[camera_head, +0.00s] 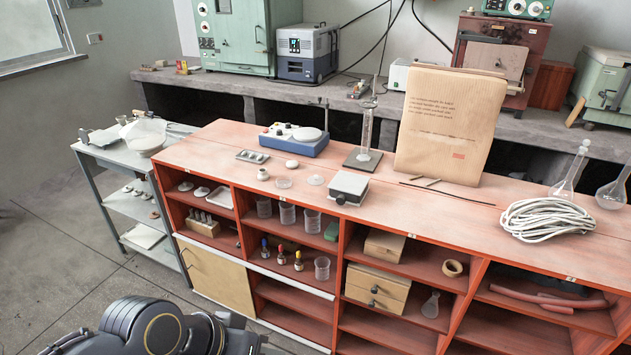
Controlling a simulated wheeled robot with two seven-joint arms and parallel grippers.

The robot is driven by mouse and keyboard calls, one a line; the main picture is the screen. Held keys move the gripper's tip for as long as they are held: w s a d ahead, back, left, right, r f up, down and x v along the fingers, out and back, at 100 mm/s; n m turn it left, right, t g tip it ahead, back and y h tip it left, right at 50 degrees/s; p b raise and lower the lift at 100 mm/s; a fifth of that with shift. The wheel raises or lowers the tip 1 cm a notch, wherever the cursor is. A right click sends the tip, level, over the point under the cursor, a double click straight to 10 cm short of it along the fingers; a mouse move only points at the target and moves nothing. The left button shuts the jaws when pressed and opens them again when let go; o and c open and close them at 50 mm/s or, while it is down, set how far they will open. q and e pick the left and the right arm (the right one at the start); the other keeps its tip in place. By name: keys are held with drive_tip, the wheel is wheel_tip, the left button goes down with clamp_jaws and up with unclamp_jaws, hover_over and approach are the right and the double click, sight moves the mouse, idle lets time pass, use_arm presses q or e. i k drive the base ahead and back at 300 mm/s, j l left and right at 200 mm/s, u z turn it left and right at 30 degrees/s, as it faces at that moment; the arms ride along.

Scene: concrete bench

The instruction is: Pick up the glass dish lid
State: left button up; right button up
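Two small, low, pale round pieces lie on the red bench top near its front edge. One is a clear shallow dish-like piece (284,183). The other, just right of it, is a whitish clear disc (315,180). Either could be the glass dish lid; they are too small to tell which. Both lie apart from each other, with nothing on top of them. Black links of my own arm show at the bottom left. Neither of my grippers is in view.
Around the discs are a small white jar (262,174), a white round piece (292,164), a grey-white box (348,187), a blue stirrer (293,140) and a stand with a cylinder (366,132). Coiled white cable (547,218) lies right. Open shelves are below.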

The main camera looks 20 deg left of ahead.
sight(316, 180)
drive_tip(key=i+j+z, duration=0.15)
drive_tip(key=i+j, duration=1.1)
drive_tip(key=i, duration=0.15)
